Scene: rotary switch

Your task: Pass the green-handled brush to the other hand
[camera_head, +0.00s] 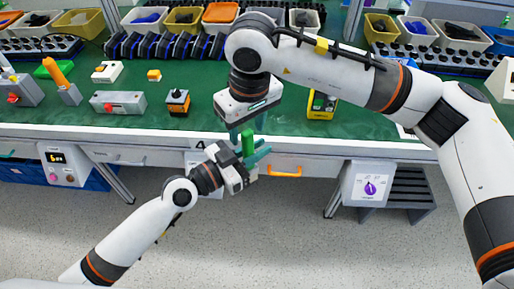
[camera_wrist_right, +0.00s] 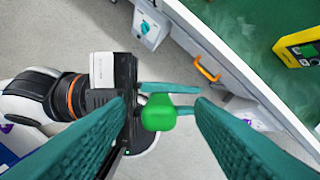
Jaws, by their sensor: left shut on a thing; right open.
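The green-handled brush shows mostly as its bright green handle (camera_head: 248,144), upright in front of the table's front edge. My left gripper (camera_head: 257,162) is shut on it from the left and below. My right gripper (camera_head: 246,134) is above, pointing down and open. In the right wrist view the handle's end (camera_wrist_right: 158,112) lies between the two teal fingers of my right gripper (camera_wrist_right: 161,104), with a gap on each side. My left gripper's fingers (camera_wrist_right: 170,88) show behind the handle there. The brush head cannot be made out.
The green table (camera_head: 350,125) carries switches and small devices at the left. A yellow device (camera_head: 322,104) stands right of my right gripper. An orange drawer handle (camera_head: 285,172) is close to the right of my left gripper. The floor in front is clear.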

